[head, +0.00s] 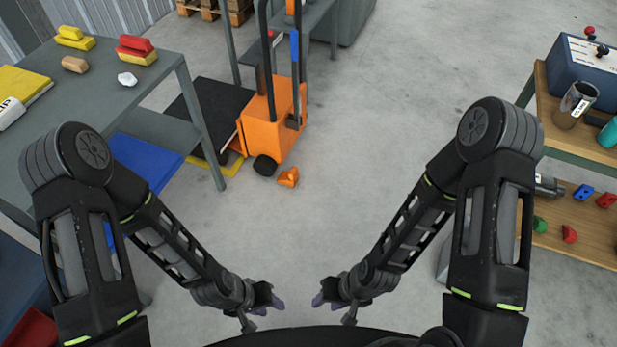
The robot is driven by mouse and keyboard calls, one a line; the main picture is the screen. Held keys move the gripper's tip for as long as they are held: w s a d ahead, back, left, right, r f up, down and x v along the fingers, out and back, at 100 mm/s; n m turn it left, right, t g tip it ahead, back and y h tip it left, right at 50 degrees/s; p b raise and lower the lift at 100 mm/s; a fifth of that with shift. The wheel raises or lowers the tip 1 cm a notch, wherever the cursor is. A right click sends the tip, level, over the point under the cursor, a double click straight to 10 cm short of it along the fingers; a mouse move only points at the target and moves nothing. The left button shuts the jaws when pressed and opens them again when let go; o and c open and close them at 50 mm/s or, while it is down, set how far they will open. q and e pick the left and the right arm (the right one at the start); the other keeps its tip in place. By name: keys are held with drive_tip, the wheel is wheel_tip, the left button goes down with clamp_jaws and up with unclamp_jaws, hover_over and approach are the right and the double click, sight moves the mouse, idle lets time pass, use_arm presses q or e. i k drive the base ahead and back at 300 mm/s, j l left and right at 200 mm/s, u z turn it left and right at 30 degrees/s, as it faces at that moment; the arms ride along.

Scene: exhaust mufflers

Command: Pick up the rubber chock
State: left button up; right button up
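A small orange wedge-like piece (288,177) lies on the floor beside the black wheel of an orange cart; it looks like the rubber chock, though it is small in the picture. My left gripper (273,299) and my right gripper (321,299) hang low at the bottom middle, facing each other with a gap between them. Both are well short of the orange piece and apart from it. Their fingers are too small and dark to tell whether they are open. I see nothing held in either one.
The orange cart (273,119) stands beyond the piece. A wooden-shelved rack (548,108) is at right. The middle floor (370,130) is clear.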

sight(291, 179)
drive_tip(key=i+l+z, duration=0.1)
drive_tip(key=i+l, duration=0.15)
drive_tip(key=i, duration=0.25)
drive_tip(key=i+l, duration=0.25)
drive_tip(key=i, duration=0.3)
drive_tip(key=i+l+z, duration=0.15)
drive_tip(key=i, duration=0.35)
drive_tip(key=i+l+z, duration=0.1)
drive_tip(key=i+l, duration=0.15)
drive_tip(key=i, duration=0.3)
